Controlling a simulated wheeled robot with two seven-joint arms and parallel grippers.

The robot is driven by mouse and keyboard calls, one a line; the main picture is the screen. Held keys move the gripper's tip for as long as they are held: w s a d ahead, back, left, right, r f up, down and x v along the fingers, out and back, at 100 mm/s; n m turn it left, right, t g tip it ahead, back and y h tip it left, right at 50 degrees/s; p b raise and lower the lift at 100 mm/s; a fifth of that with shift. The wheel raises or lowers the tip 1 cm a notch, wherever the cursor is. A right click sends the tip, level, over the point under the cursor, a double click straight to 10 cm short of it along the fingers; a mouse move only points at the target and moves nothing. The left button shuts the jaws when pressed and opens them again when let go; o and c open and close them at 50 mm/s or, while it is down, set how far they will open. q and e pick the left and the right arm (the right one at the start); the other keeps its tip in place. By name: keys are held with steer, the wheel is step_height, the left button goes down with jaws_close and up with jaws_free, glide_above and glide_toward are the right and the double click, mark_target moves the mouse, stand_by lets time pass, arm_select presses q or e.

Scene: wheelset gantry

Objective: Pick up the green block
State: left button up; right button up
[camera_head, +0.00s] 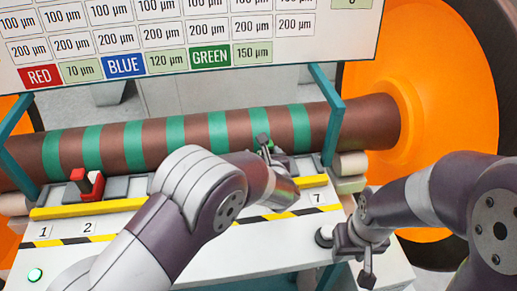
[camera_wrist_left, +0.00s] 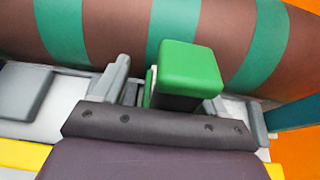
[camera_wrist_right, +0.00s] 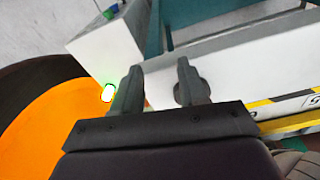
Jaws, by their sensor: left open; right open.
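The green block (camera_wrist_left: 190,68) stands close in front of the brown shaft in the left wrist view. It has a bright green top and a dark side. My left gripper (camera_wrist_left: 185,105) is open, with its fingers to either side of the block's lower part; I cannot tell whether they touch it. In the head view my left gripper (camera_head: 268,146) is at the far edge of the bench, and its wrist hides most of the block's area. My right gripper (camera_head: 364,258) is open and empty at the bench's right end; its fingers (camera_wrist_right: 160,85) show apart in the right wrist view.
The brown shaft (camera_head: 110,148) with green bands lies across the back, between teal posts (camera_head: 334,128) and orange wheels (camera_head: 415,60). A red block (camera_head: 88,183) stands at the left of the bench. A sign panel (camera_head: 190,32) hangs above. The bench front (camera_head: 70,252) is mostly clear.

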arm_select(q)
steer(key=shift+s+d+r, duration=0.1)
steer(key=shift+d, duration=0.1)
steer(key=shift+v, duration=1.2)
steer(key=shift+c, duration=0.6)
steer(key=shift+d, duration=0.1)
steer(key=c, duration=0.5)
steer(key=shift+w, duration=0.3)
jaws_close()
arm_select(e)
steer(key=shift+s+d+r, duration=0.1)
steer(key=shift+s+d, duration=0.1)
steer(key=shift+s, duration=0.25)
steer(key=shift+s+d+r, duration=0.1)
steer(key=shift+s+d, duration=0.05)
steer(key=shift+s, duration=0.25)
